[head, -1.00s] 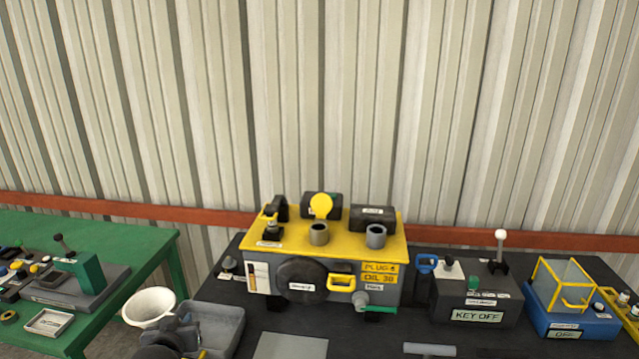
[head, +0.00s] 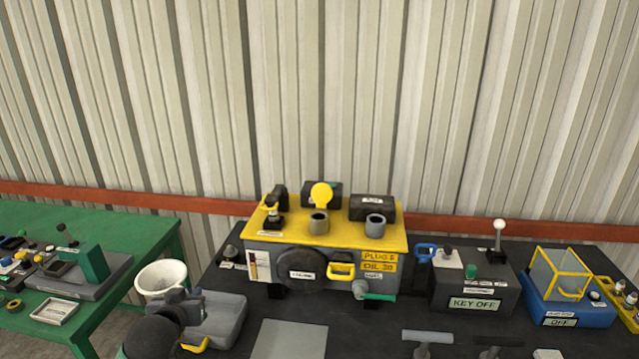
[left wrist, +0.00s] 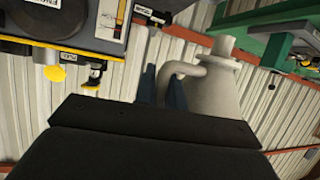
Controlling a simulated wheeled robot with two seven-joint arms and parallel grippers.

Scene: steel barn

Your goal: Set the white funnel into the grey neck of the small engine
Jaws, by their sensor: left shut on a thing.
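The white funnel (head: 161,281) is at the left of the head view, off the bench's left edge, its wide mouth facing up. In the left wrist view the funnel (left wrist: 212,92) shows its cone, spout and side handle. My left gripper (head: 184,301) is shut on the funnel's handle; its fingertips are partly hidden. The small engine (head: 345,255) has a yellow top with two short open necks. One neck (head: 375,225) is blue-grey; the other neck (head: 319,223) is brownish grey beneath a raised yellow cap. The funnel is well apart from both. My right gripper is not in view.
A grey plate (head: 290,339) lies before the engine. A KEY OFF box (head: 474,287) with a lever and a blue caged box (head: 568,309) stand right. A green table (head: 100,226) is left, across a gap.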

